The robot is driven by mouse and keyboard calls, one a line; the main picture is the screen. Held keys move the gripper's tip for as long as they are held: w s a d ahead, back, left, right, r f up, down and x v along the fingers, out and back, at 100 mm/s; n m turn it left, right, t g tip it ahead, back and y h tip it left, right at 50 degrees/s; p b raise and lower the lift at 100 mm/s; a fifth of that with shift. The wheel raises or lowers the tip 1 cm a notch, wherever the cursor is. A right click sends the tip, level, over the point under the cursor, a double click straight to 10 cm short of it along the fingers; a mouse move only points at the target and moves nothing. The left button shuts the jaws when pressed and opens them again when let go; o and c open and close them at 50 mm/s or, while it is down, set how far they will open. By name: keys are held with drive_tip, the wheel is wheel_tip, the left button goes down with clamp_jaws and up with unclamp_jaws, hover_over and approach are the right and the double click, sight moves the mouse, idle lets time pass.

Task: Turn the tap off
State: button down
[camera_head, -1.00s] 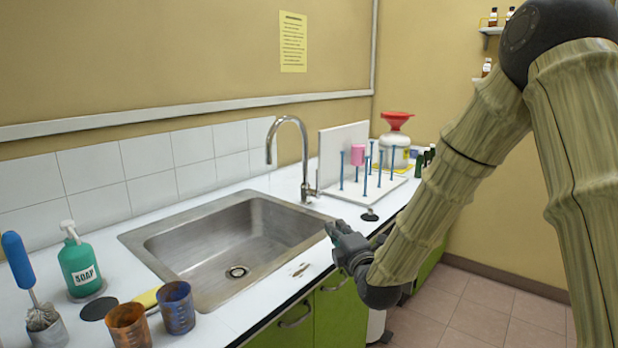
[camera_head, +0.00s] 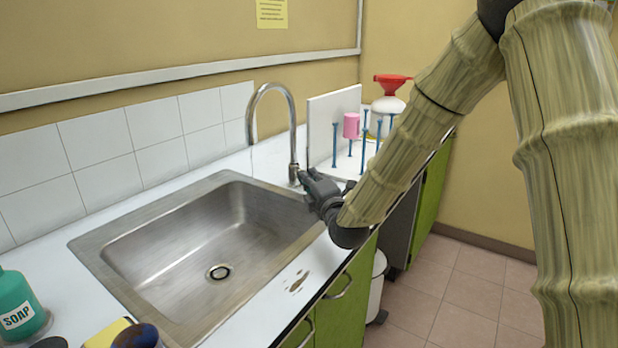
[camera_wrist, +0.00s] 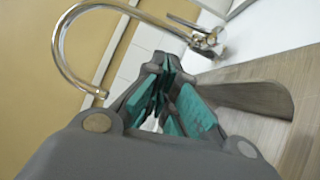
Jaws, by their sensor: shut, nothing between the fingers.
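The tap (camera_head: 292,115) is a tall chrome gooseneck standing behind the right end of the steel sink (camera_head: 140,272). No water shows under its spout. My gripper (camera_head: 303,175) is at the tap's base in the head view, where it hides part of the base and the handle. In the wrist view the tap (camera_wrist: 64,50) arches across the upper left, and its base with the handle (camera_wrist: 207,40) lies just beyond the fingers. My gripper (camera_wrist: 165,62) has its teal-padded fingers shut and empty there. I cannot tell whether the fingers touch the handle.
A white drying rack (camera_head: 334,108) with blue pegs and a pink cup (camera_head: 351,125) stands just right of the tap. A soap bottle (camera_head: 18,308) stands at the front left. The sink basin is empty.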

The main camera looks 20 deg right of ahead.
drive_tip(key=w+d, duration=0.2)
drive_tip(key=w, duration=0.9)
drive_tip(key=shift+p, duration=0.4)
drive_tip(key=shift+w, duration=0.1)
drive_tip(key=shift+w+f, duration=0.1)
drive_tip(key=shift+w, duration=0.05)
drive_tip(key=shift+w, duration=0.1)
